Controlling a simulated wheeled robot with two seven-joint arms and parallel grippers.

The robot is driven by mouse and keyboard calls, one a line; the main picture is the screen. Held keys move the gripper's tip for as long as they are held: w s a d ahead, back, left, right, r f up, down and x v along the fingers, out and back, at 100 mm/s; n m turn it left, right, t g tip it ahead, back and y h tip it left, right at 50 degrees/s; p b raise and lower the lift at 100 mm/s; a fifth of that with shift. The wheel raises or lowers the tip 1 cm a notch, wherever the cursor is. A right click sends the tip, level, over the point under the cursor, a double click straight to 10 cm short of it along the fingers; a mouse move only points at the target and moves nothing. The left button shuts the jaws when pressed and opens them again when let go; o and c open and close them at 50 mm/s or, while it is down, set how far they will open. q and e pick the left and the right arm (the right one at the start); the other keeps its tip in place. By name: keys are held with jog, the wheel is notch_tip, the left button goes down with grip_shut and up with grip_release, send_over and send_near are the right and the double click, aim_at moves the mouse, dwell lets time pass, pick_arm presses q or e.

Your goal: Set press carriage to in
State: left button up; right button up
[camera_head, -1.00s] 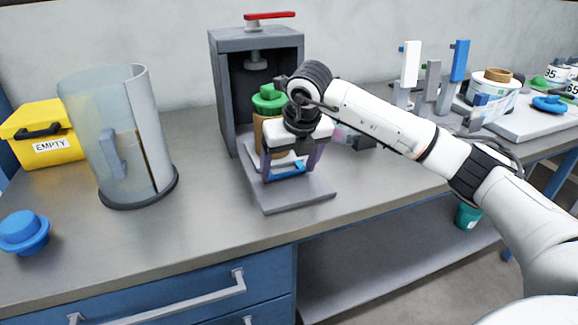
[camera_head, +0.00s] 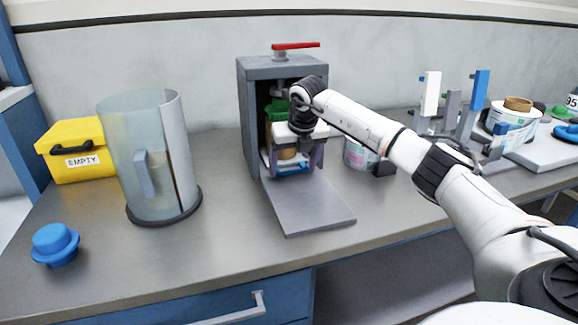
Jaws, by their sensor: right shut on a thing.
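The press is a grey open-fronted box (camera_head: 247,110) with a red handle (camera_head: 296,45) on top and a flat grey plate (camera_head: 310,208) reaching out in front. The press carriage, with its blue handle bar (camera_head: 292,170), is at the mouth of the press, at the back of the plate. A tan piece with a green top (camera_head: 276,108) stands inside the press, partly hidden by my arm. My right gripper (camera_head: 295,163) points down in front of the opening and is shut on the blue handle. My left gripper is out of view.
A clear cylinder (camera_head: 150,160) with a dark base, a yellow box (camera_head: 75,150) labelled EMPTY and a blue knob (camera_head: 55,243) are at left. Reels and upright blue and white holders (camera_head: 470,105) stand at right. The front plate is bare.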

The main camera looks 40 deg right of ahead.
jog(key=o, duration=1.3)
jog(key=shift+w+d+r, duration=0.1)
jog(key=shift+w+r, duration=0.1)
jog(key=shift+o, duration=1)
jog(key=shift+f, duration=0.15)
jog(key=shift+r, duration=0.2)
jog(key=v, duration=1)
jog(key=shift+s, duration=0.1)
